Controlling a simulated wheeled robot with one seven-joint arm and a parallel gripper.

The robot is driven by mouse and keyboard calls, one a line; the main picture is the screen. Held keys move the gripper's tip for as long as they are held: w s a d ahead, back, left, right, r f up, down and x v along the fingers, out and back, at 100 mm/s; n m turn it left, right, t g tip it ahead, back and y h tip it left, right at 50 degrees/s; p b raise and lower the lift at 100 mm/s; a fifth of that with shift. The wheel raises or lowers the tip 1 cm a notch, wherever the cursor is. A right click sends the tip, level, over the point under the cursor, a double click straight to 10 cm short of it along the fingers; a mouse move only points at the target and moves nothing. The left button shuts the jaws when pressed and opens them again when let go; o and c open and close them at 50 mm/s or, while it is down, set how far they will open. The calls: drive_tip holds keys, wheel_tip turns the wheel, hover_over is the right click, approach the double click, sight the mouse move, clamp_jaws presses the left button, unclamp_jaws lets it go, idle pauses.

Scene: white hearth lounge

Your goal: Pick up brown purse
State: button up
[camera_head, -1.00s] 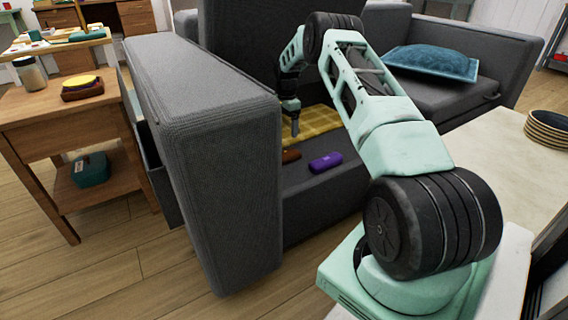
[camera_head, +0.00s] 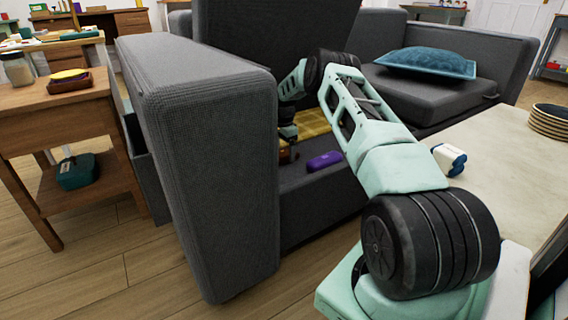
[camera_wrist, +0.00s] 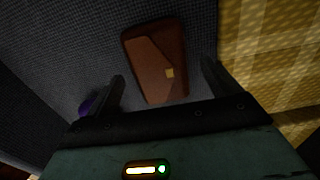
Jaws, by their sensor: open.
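The brown purse (camera_wrist: 155,62) lies flat on the grey sofa seat. In the wrist view it sits ahead of and between the two fingers of my gripper (camera_wrist: 162,85), with a small tan clasp on it. My gripper is open, and the fingers stand on either side of the purse's near end. In the head view my gripper (camera_head: 288,150) is low over the seat behind the armrest, and only a bit of the purse (camera_head: 284,154) shows there.
A purple case (camera_head: 324,161) lies on the seat to the right of the purse. A yellow checked blanket (camera_wrist: 265,60) lies beside it. The tall grey armrest (camera_head: 205,150) rises at the left. A pale table (camera_head: 500,170) stands at the right.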

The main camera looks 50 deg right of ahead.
drive_tip(key=shift+f, duration=0.9)
drive_tip(key=shift+r, duration=0.1)
drive_tip(key=c, duration=1.1)
drive_tip(key=shift+r, duration=0.1)
